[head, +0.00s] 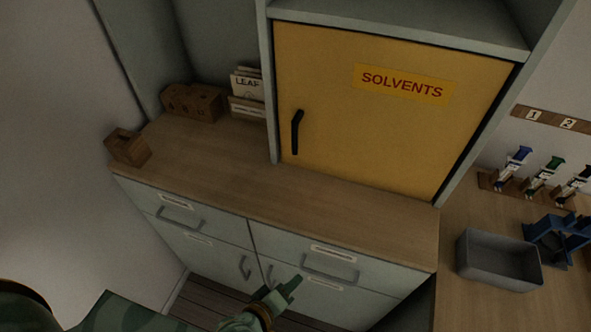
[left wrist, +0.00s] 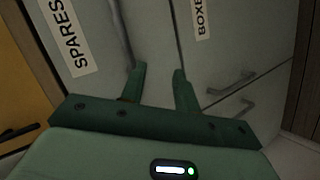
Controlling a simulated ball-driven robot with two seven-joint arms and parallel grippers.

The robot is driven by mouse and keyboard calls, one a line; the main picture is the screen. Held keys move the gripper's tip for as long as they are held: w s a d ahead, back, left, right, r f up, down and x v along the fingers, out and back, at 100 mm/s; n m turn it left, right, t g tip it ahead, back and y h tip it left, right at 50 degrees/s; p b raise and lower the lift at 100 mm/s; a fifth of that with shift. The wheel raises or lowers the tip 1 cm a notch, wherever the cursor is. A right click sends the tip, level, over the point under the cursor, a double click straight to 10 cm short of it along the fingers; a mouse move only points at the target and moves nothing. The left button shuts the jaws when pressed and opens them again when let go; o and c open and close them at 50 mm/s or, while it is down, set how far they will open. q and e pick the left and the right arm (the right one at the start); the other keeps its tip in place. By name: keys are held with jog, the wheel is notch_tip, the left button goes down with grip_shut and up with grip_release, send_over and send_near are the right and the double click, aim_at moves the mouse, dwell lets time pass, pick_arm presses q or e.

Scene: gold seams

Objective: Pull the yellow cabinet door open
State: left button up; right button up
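The yellow cabinet door (head: 390,120) with a "SOLVENTS" label stands above the wooden counter and looks shut. Its black vertical handle (head: 296,131) is on the left side of the door. In the left wrist view, part of the yellow door (left wrist: 20,90) and the dark handle (left wrist: 20,132) show at the left edge. My left gripper (head: 287,287) is low in front of the grey lower cabinets, below and well apart from the handle. In the left wrist view its two green fingers (left wrist: 158,72) are spread with nothing between them. My right gripper is not in view.
The wooden counter (head: 230,165) juts out below the door, over grey drawers (head: 320,265) with handles. Wooden blocks (head: 193,103) and a leaflet holder (head: 247,95) stand at left. A grey bin (head: 498,262) and a blue stand (head: 556,240) sit at right.

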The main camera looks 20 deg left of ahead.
pick_arm(q)
jog(key=w+d+r+n+t+p, duration=0.15)
jog(key=w+r+n+t, duration=0.25)
jog(key=r+n, duration=0.55)
jog(key=n+t+y+p, duration=0.3)
jog(key=n+y+p, duration=0.15)
jog(key=n, duration=0.95)
send_near(294, 135)
jog(key=s+d+r, duration=0.2)
jog(key=s+d, duration=0.2)
jog(key=s, duration=0.1)
jog(key=w+a+n+y, duration=0.1)
jog(key=w, duration=0.4)
jog(key=w+a+f+n, duration=0.1)
jog(key=w, duration=0.4)
jog(key=w+a+n+y, duration=0.1)
jog(key=w+a+n, duration=0.1)
jog(key=w, duration=0.3)
jog(key=shift+w+f+g+y, duration=0.3)
jog(key=shift+w+f+y, duration=0.05)
jog(key=shift+w+f, duration=0.05)
jog(key=shift+a, duration=0.1)
grip_shut()
